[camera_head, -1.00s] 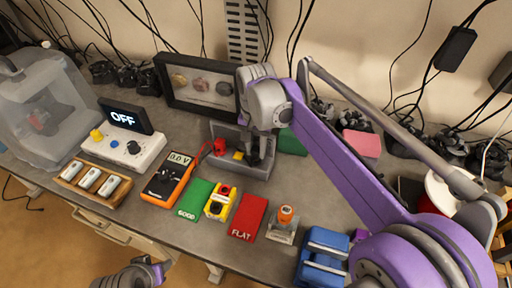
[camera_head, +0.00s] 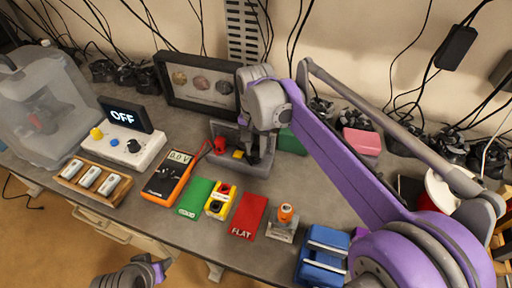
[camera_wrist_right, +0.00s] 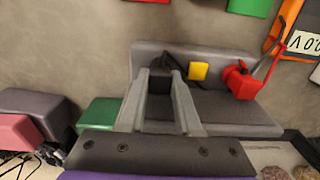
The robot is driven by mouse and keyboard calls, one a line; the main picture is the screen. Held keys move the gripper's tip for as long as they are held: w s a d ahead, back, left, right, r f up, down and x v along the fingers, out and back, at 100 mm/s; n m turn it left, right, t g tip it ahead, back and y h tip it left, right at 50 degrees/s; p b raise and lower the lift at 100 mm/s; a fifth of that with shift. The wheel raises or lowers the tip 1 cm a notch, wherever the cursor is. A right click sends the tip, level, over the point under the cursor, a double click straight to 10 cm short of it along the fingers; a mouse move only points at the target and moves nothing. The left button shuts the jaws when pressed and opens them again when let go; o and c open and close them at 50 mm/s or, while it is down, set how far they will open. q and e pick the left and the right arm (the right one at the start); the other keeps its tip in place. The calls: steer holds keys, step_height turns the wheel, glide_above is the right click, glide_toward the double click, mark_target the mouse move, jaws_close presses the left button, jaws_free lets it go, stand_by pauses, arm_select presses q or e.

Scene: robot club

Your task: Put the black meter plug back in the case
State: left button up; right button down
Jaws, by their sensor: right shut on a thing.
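The grey case (camera_head: 252,170) lies on the bench behind the orange meter (camera_head: 169,177); it also shows in the right wrist view (camera_wrist_right: 235,112). My right gripper (camera_head: 252,160) reaches down into the case. A red plug (camera_wrist_right: 243,82) with a red lead sits in the case, and a yellow block (camera_wrist_right: 198,71) is beside the black plug. My left gripper (camera_head: 155,272) is at the bottom edge, its jaws unclear.
Green (camera_head: 195,198) and red (camera_head: 248,215) mats flank a yellow button box (camera_head: 220,201) in front of the case. A framed display (camera_head: 200,85) stands behind. A green block (camera_head: 292,141) is right of the case. Bare bench lies right of the red mat's back end.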

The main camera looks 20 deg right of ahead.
steer(key=shift+f, duration=0.25)
stand_by(0.5)
steer(key=c, duration=0.5)
jaws_free()
step_height(320, 180, up, 11)
steer(key=shift+f+p, duration=0.1)
steer(key=shift+p, duration=0.4)
